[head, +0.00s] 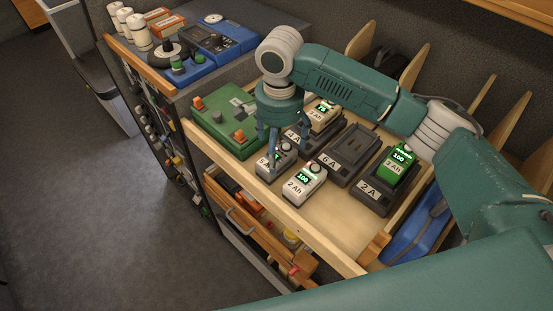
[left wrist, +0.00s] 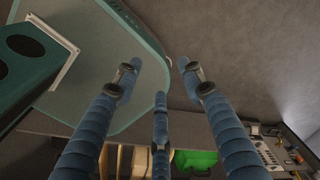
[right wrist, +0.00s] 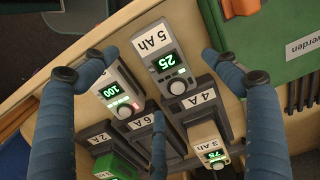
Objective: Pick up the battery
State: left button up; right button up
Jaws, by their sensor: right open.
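A grey 5 Ah battery (head: 268,160) with a green 25 display (right wrist: 172,67) lies on the wooden shelf. My right gripper (head: 273,150) points down over it, with its fingers spread around it; it holds nothing. A white-grey 2 Ah battery (head: 305,185), reading 100, lies beside it; the right wrist view shows it (right wrist: 118,92) near one finger. A battery reading 75 (head: 322,112) sits in the 4 A charger (head: 303,138). A green 3 Ah battery (head: 399,163) sits in the 2 A charger (head: 370,197). My left gripper (left wrist: 159,72) is open and empty, away from the batteries.
The 6 A charger (head: 347,155) is empty. A green case (head: 225,118) stands left of the batteries. Bare shelf (head: 325,217) lies in front of the chargers. Wooden dividers (head: 361,38) rise behind. Blue equipment (head: 215,42) and white canisters (head: 137,30) stand on the neighbouring cabinet.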

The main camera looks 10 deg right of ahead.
aim_at(280, 158)
jog(key=shift+f, duration=0.4)
notch_tip(280, 158, down, 4)
jog(key=shift+s+d+r+p, duration=0.1)
jog(key=shift+d+r+p, duration=0.05)
jog(key=shift+p, duration=0.9)
jog(key=shift+f, duration=0.55)
jog(key=c, duration=0.8)
pick_arm(q)
jog(key=shift+w+d+r, duration=0.25)
jog(key=shift+w+r, duration=0.3)
jog(key=shift+r, duration=0.05)
jog(key=shift+w+d+r, duration=0.2)
jog(key=shift+w+r, duration=0.35)
pick_arm(e)
jog(key=c, duration=0.9)
